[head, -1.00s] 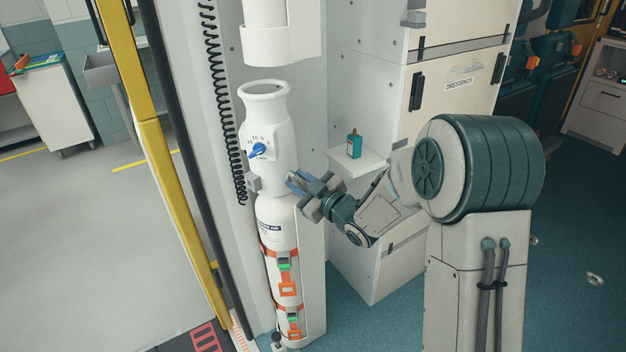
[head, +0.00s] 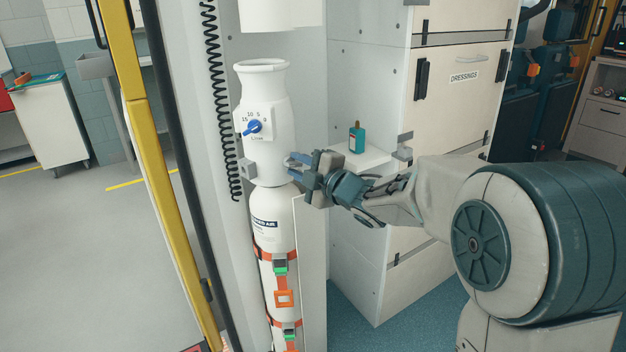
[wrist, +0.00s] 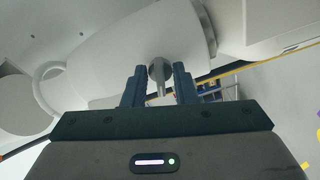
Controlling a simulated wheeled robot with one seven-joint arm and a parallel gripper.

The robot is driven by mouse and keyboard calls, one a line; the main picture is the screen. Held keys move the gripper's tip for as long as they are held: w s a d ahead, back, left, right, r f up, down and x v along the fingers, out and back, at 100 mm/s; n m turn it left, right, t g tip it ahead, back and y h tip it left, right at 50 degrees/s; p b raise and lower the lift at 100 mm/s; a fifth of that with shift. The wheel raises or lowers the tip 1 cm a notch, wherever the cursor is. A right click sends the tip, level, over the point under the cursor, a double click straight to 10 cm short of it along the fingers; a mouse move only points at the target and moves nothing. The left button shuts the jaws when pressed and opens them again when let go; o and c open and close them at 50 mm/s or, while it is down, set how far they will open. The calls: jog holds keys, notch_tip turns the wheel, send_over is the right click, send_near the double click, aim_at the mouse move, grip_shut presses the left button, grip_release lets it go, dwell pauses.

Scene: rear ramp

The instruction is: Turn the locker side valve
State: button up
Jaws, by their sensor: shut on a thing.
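The locker side valve is a small round metal knob (wrist: 160,69) with a short stem, on the side of the white cylinder head (head: 265,150). In the wrist view it sits between the two dark blue fingers of my gripper (wrist: 158,76), which is shut on it. In the head view my gripper (head: 294,165) is at the right side of the cylinder head, and the knob is hidden by the fingers and the white body. A blue dial (head: 254,127) with a numbered scale is on the front of the cylinder head.
The white air cylinder (head: 275,235) stands upright below, held by orange straps (head: 284,298). A small shelf (head: 370,160) with a teal bottle (head: 356,138) is just behind my gripper. A locker marked DRESSINGS (head: 450,90) stands behind. A yellow post (head: 150,170) is at left.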

jog(key=n+b, duration=0.4)
jog(key=b, duration=0.1)
jog(key=shift+d+r+n, duration=0.15)
jog(key=shift+n, duration=0.25)
jog(key=shift+r+n+b, duration=0.15)
jog(key=shift+n+b, duration=0.3)
jog(key=shift+n, duration=0.15)
jog(key=shift+w+r, duration=0.1)
jog(key=shift+w, duration=0.05)
jog(key=o, duration=0.6)
jog(key=shift+d, duration=0.1)
jog(key=shift+s, duration=0.2)
jog(key=p+v, duration=0.3)
jog(key=v, duration=1)
jog(key=shift+d, duration=0.55)
